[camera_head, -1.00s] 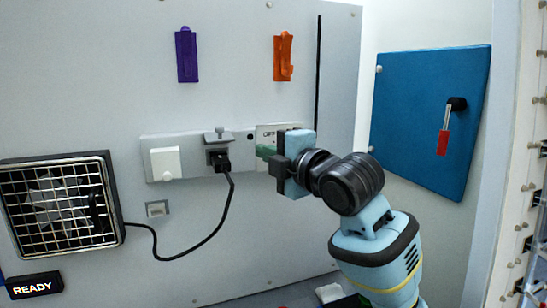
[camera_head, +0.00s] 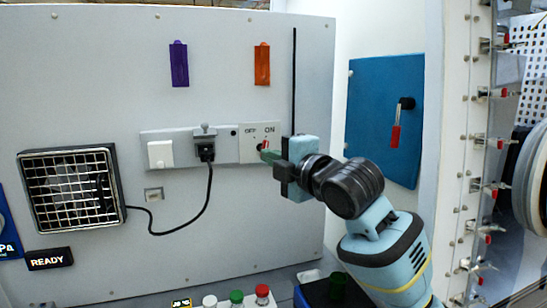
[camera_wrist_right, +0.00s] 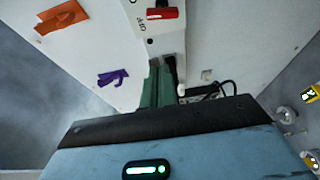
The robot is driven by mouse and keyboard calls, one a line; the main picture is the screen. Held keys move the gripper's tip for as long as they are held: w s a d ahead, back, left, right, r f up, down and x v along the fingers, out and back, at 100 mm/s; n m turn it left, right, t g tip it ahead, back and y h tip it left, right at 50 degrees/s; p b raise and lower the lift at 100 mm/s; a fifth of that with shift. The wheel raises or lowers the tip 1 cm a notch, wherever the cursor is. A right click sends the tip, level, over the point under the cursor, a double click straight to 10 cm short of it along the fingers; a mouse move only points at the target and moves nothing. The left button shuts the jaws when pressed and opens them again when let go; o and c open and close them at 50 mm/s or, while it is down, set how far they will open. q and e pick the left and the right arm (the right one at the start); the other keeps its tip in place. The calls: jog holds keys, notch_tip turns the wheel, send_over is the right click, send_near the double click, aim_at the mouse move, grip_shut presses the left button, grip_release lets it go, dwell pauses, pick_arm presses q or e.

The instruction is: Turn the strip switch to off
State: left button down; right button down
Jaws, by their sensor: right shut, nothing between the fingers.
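The strip switch (camera_head: 263,146) is a small dark knob with red on it, on a pale plate (camera_head: 249,146) marked OFF and ON at the right end of the wall power strip. In the right wrist view its red handle (camera_wrist_right: 162,13) lies at the top, beside the OFF lettering. Which label the handle points to is hard to tell. My right gripper (camera_head: 268,156) is shut and empty, its green fingertips just below and right of the knob. In the right wrist view the fingers (camera_wrist_right: 159,75) appear apart from the handle. My left gripper is not in view.
A black plug (camera_head: 205,152) with a cord sits in the strip, beside a white cover (camera_head: 160,154). A fan grille (camera_head: 70,188) and READY sign (camera_head: 49,259) are at left. Purple (camera_head: 178,64) and orange (camera_head: 262,65) hangers are above. A blue panel (camera_head: 375,110) is at right.

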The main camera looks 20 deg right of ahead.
aim_at(265, 146)
jog(key=shift+s+d, duration=0.15)
jog(key=shift+s, duration=0.2)
jog(key=c, duration=1.7)
grip_release()
jog(key=shift+w+f+m, duration=0.1)
jog(key=shift+w+m, duration=0.15)
jog(key=shift+m, duration=0.05)
jog(key=shift+o, duration=1.1)
jog(key=shift+w+d+f+m+t, duration=0.1)
jog(key=shift+w+m+t, duration=0.15)
jog(key=shift+m, duration=0.45)
jog(key=w+f+m+t+h, duration=0.1)
jog(key=m+h, duration=0.1)
jog(key=m, duration=0.5)
jog(key=w+f+m+t+h, duration=0.1)
jog(key=m+t+h, duration=0.1)
jog(key=m, duration=0.6)
jog(key=w+f+m+t+h, duration=0.1)
jog(key=m+t+h, duration=0.1)
jog(key=m, duration=0.6)
jog(key=shift+w+d+h, duration=0.4)
jog(key=shift+h, duration=0.4)
jog(key=shift+x, duration=3.9)
jog(key=shift+c, duration=0.3)
